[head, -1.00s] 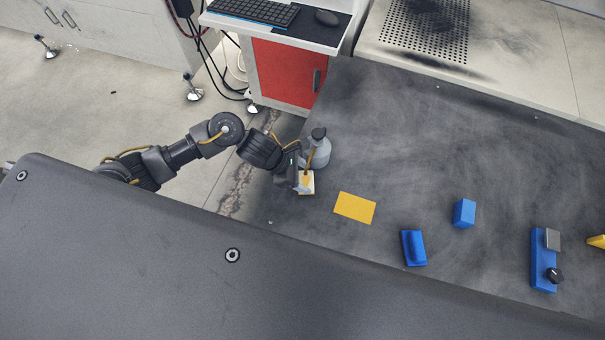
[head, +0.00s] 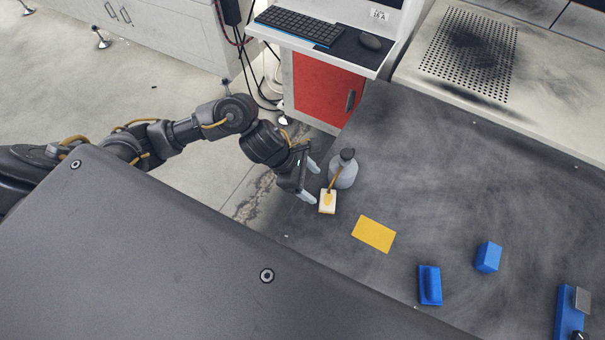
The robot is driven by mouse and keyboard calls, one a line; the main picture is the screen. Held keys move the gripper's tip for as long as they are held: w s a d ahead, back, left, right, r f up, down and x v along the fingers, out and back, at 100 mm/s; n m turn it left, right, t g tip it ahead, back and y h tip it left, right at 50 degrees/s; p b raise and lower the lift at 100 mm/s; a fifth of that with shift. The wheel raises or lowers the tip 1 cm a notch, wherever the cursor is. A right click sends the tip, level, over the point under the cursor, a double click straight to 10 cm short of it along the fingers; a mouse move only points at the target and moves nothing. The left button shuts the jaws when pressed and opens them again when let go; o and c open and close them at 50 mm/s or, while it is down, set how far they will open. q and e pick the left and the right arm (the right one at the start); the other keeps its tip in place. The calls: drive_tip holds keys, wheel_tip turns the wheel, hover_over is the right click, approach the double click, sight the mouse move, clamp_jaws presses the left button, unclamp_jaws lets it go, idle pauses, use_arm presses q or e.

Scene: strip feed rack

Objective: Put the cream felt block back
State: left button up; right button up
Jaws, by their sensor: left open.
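The cream felt block (head: 327,207) sits on the dark table near its left edge, with a yellow patch on top. It is right beside a grey bottle (head: 343,172) with a dark cap; a thin brown piece runs between the bottle and the block's top. My left gripper (head: 311,182) is open and empty, just left of the block, its two light fingertips apart from each other. It appears clear of the block. My right gripper is not in view.
A flat yellow rectangle (head: 374,234) lies right of the block. Blue pieces (head: 430,285) (head: 488,257) and a blue holder with a grey plate (head: 568,312) lie further right. A keyboard shelf (head: 320,40) stands behind.

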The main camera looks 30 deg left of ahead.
use_arm(q)
drive_tip(key=shift+v, duration=2.15)
